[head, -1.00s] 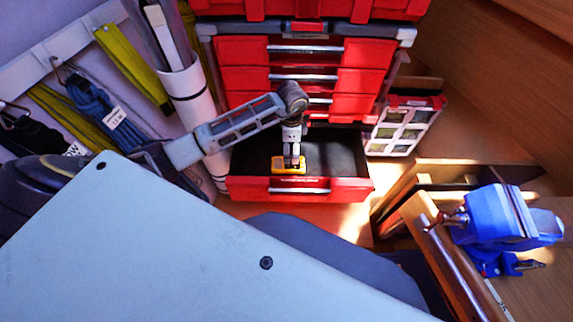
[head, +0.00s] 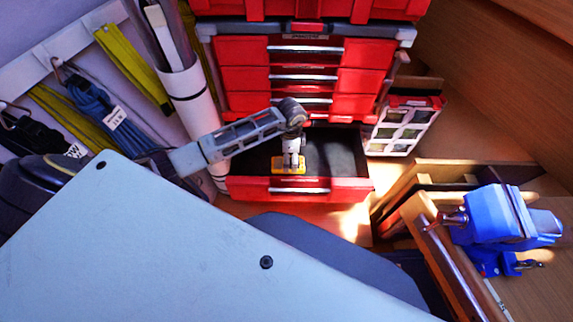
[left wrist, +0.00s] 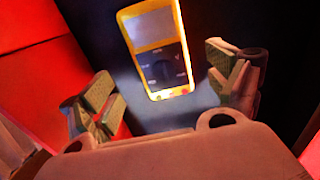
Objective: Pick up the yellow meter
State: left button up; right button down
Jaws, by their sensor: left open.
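The yellow meter (head: 289,167) lies in the open bottom drawer (head: 347,182) of the red tool chest, near the drawer's front. In the left wrist view the meter (left wrist: 157,50) shows its yellow rim, pale screen and dark dial, beyond and between the fingers. My left gripper (head: 290,160) points down into the drawer over the meter and partly hides it. In the left wrist view the left gripper (left wrist: 168,95) has its two fingers wide apart with nothing between the tips. My right gripper is not in view.
Closed red drawers (head: 305,75) rise behind the open one. A white tube (head: 190,100) and hanging straps (head: 135,65) stand to the left. A wooden box and a blue vise (head: 497,218) are at the right. The drawer's right half is empty.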

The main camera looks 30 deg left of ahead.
pick_arm(q)
jog(key=shift+w+a+f, duration=0.1)
jog(key=shift+a+f, duration=0.05)
jog(key=shift+f, duration=1.05)
jog(key=shift+a+f, duration=0.1)
jog(key=shift+f, duration=1.05)
jog(key=c, duration=1.2)
